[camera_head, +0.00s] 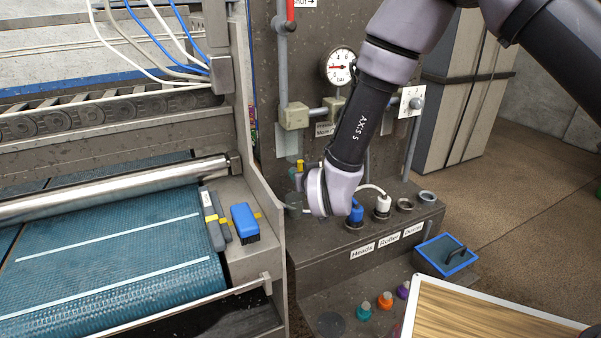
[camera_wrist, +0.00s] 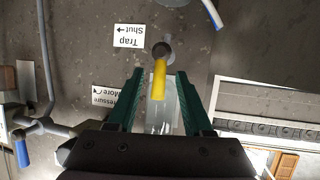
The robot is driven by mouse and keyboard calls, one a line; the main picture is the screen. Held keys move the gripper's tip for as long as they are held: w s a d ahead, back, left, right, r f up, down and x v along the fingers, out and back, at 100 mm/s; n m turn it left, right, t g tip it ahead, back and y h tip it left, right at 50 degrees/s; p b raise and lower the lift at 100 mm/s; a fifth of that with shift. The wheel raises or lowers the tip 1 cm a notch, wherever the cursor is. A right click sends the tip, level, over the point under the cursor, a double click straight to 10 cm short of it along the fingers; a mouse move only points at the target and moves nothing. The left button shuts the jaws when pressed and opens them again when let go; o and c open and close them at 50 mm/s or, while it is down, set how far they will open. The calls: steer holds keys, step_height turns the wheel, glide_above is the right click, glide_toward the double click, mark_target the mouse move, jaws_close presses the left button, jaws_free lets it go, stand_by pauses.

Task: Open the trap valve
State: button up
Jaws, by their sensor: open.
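The yellow lever (camera_wrist: 159,80) of the trap valve shows in the wrist view, running down from a dark round hub (camera_wrist: 162,50) on the grey wall panel. An upside-down label, "Trap Shut" with an arrow (camera_wrist: 129,36), is fixed beside the hub. My gripper (camera_wrist: 156,75) is open, its green fingers on either side of the lever and apart from it in the picture. I cannot tell whether the lever is deep between the fingers. In the head view my gripper (camera_head: 297,178) is low at the panel, mostly hidden behind my wrist, with a bit of yellow just above it.
A pressure gauge (camera_head: 338,66) and pipes are on the panel. A bench with labelled sockets (camera_head: 404,204) stands to the right of my wrist. A blue box (camera_head: 445,255) and a tray (camera_head: 500,312) are lower right.

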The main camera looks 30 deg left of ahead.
steer(key=v, duration=0.8)
steer(key=v, duration=0.9)
steer(key=shift+s+r, duration=0.1)
steer(key=shift+r, duration=0.05)
